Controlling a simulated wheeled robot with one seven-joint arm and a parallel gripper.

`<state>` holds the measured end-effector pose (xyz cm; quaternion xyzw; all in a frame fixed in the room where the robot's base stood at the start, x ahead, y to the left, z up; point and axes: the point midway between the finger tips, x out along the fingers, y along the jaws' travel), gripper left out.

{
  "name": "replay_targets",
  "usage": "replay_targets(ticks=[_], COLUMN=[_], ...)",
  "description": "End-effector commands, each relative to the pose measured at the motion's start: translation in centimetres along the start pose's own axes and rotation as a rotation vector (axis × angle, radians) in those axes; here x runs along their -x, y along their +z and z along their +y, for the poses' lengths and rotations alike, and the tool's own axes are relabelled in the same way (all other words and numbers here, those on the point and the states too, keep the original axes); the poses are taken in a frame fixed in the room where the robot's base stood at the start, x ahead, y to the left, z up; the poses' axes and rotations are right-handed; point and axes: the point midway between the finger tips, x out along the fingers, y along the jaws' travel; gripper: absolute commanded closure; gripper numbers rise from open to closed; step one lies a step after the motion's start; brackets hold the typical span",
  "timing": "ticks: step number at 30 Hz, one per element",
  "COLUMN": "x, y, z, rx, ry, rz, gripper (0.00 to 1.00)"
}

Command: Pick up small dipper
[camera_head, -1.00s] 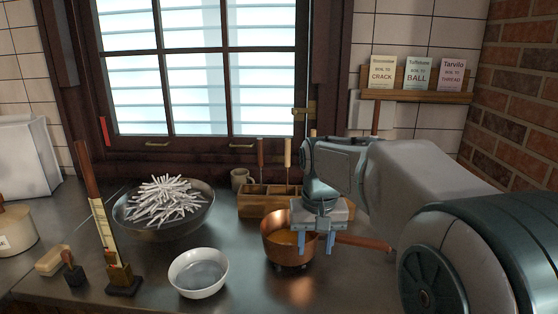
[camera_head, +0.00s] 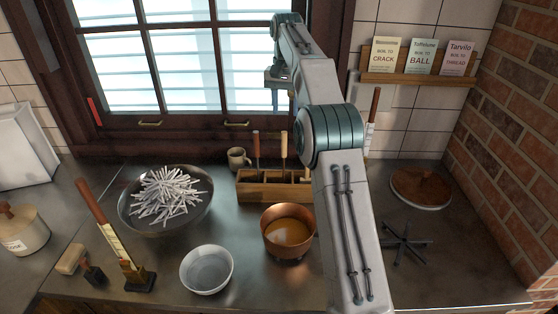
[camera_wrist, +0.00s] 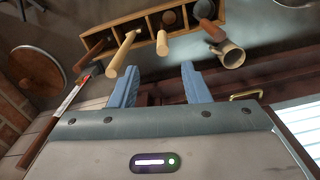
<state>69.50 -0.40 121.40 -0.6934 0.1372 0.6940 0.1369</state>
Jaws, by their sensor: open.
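A wooden rack (camera_head: 262,197) at the back of the counter holds several upright tools. I cannot tell which tool is the small dipper; the lower ends are hidden in the rack. In the wrist view the rack (camera_wrist: 172,8) lies beyond my fingertips, with pale handles (camera_wrist: 124,53) and (camera_wrist: 162,42) pointing toward me. My gripper (camera_head: 280,98) is open and empty, high in front of the window, above the rack. Its two blue fingers (camera_wrist: 160,88) are apart, touching nothing.
A mug (camera_head: 238,158) stands left of the rack. A copper pot (camera_head: 288,235) with amber liquid is in front of it. A bowl of white sticks (camera_head: 166,198), a white bowl (camera_head: 207,270) and a thermometer-like stand (camera_head: 137,277) are to the left. A black trivet (camera_head: 405,243) lies right.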

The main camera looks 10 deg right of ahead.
Motion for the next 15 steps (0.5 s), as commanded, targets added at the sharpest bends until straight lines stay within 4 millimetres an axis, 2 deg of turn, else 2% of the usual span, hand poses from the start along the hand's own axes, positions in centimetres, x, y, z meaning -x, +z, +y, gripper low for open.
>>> replay_targets(ticks=[9,15], x=[-5.1,-7.7], y=[-0.1,-0.1], z=[0.4,0.2], rx=[-0.008,-0.005], ry=[0.001,0.000], rz=[-0.004,-0.001], gripper=[0.58,0.58])
